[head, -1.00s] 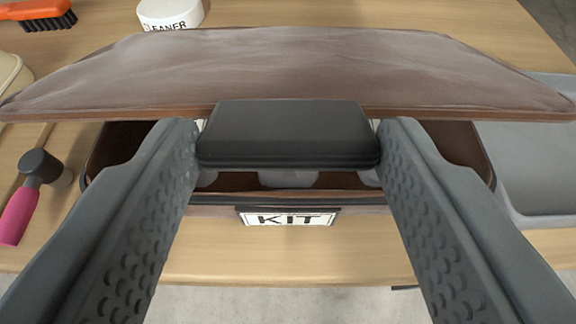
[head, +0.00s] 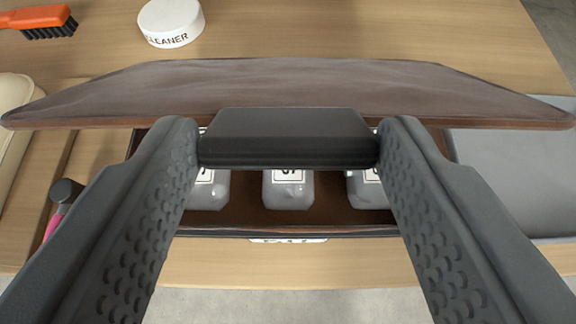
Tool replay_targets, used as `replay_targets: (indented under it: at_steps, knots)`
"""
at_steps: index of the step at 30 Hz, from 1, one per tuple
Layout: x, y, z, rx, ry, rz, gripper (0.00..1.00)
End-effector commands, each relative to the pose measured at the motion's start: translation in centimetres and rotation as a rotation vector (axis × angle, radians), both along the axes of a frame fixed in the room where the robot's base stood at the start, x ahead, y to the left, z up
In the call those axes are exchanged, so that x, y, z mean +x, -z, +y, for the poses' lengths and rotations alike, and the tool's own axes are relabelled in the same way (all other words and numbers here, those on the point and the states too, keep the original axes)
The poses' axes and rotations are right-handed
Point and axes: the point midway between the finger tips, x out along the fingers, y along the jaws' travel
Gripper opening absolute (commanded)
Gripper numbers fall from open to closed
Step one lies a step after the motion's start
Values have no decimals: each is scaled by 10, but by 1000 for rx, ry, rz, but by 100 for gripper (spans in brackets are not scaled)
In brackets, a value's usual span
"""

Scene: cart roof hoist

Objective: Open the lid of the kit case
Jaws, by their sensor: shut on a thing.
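The kit case is a brown box on the wooden table, its front rim (head: 290,232) low in the picture and its KIT label (head: 288,240) mostly foreshortened. Its brown lid (head: 290,85) is raised, seen at a shallow slant above the box. My gripper (head: 288,140) is shut on the black handle (head: 288,145) at the lid's front edge, one finger at each end. Under the lid, grey containers with white labels (head: 288,188) stand inside the case. The back of the case is hidden by the lid and handle.
A grey tray (head: 510,180) lies to the right of the case. A white cleaner tub (head: 170,22) and an orange brush (head: 40,18) are at the back. A pink-handled tool with a dark head (head: 66,192) and a cream object (head: 12,125) lie at the left.

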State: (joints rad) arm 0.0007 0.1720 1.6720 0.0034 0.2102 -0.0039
Motion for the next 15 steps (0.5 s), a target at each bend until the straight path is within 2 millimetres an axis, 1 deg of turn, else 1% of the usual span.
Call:
replay_targets:
  at_steps: [1,5,6,15]
  knots:
    - [4,-6,0,0,0,-6,13]
    - [9,-13,0,0,0,-4,14]
    - [10,-14,0,0,0,-4,12]
    - [13,-18,0,0,0,-5,13]
